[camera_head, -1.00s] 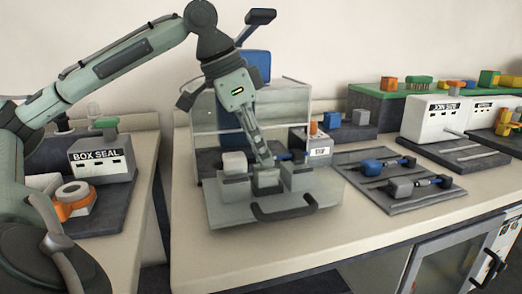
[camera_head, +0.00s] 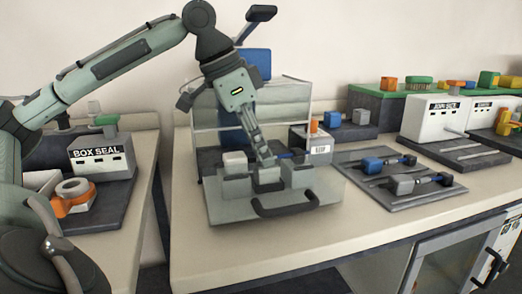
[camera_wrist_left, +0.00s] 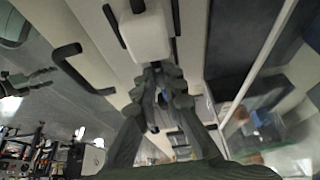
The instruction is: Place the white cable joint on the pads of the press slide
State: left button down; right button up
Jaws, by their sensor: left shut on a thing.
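The white cable joint (camera_head: 235,161) is a pale rounded block at the left pad of the grey press slide (camera_head: 235,212). A blue cable part (camera_head: 284,155) shows behind and to the right of my left gripper (camera_head: 265,161). That gripper points down between the slide's two pads and is shut on the joint's cable section, which its fingers mostly hide. In the left wrist view, the white joint body (camera_wrist_left: 146,38) is just beyond the fingertips (camera_wrist_left: 162,72). Whether the joint rests fully on the pads I cannot tell. My right gripper is not clearly seen.
A mat (camera_head: 400,205) with two more cable joints, blue and grey, lies to the right. The box seal station (camera_head: 100,160) stands on the left table. The press frame (camera_head: 295,100) rises behind the slide. The front of the table is clear.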

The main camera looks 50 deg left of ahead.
pick_arm(q)
jog(key=shift+s+d+f+g, duration=0.1)
jog(key=shift+s+f+g, duration=0.15)
jog(key=shift+f, duration=0.45)
jog(key=c, duration=1.6)
grip_release()
jog(key=shift+o, duration=0.3)
jog(key=shift+w+f, duration=0.1)
jog(key=shift+w, duration=0.1)
jog(key=shift+s+r, duration=0.1)
jog(key=shift+r, duration=0.45)
jog(key=v, duration=0.7)
notch_tip(320, 180, up, 7)
jog(key=p, duration=0.7)
jog(key=shift+p, duration=0.35)
jog(key=shift+f, duration=0.1)
